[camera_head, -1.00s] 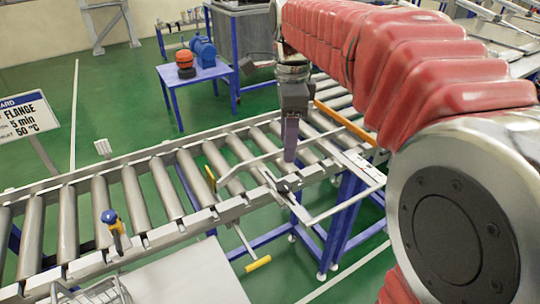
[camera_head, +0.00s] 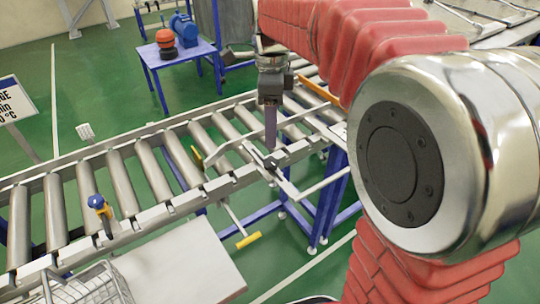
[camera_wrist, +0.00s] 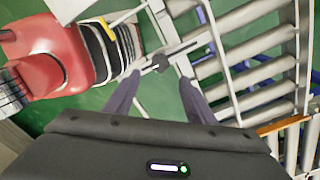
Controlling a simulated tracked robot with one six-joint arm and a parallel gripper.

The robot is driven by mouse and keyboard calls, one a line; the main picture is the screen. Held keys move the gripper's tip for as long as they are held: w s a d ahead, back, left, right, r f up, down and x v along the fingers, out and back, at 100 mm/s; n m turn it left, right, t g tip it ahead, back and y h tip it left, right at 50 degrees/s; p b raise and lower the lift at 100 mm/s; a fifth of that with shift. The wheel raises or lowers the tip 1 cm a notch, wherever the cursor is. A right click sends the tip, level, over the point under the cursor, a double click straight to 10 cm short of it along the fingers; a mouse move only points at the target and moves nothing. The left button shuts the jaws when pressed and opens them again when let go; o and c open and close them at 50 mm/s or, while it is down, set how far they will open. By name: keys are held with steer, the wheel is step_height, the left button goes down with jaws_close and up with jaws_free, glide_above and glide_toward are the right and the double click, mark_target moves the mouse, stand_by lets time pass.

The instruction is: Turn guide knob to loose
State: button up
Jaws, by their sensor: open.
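The guide knob (camera_wrist: 160,62) shows in the wrist view as a small dark round piece on a grey metal bracket, with a bar across it. In the head view the guide bracket (camera_head: 278,160) sits at the near edge of the roller conveyor (camera_head: 122,186). My gripper (camera_wrist: 158,80) is open and empty, and its two dark fingers point towards the knob, one on each side in the picture. In the head view my gripper (camera_head: 270,146) points down just above the bracket and partly hides it. I cannot tell the knob's setting.
A yellow-ended handle (camera_head: 248,240) hangs below the conveyor's near side. A wire basket (camera_head: 90,288) and pale tabletop (camera_head: 180,272) are in front. A blue table (camera_head: 178,54) stands behind.

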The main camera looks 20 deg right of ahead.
mark_target(271, 161)
step_height(271, 161, down, 10)
steer(key=shift+s+r, duration=0.1)
stand_by(0.4)
steer(key=shift+c, duration=0.5)
steer(key=c, duration=0.9)
steer(key=shift+a, duration=0.25)
steer(key=shift+c, duration=0.2)
steer(key=shift+d, duration=0.15)
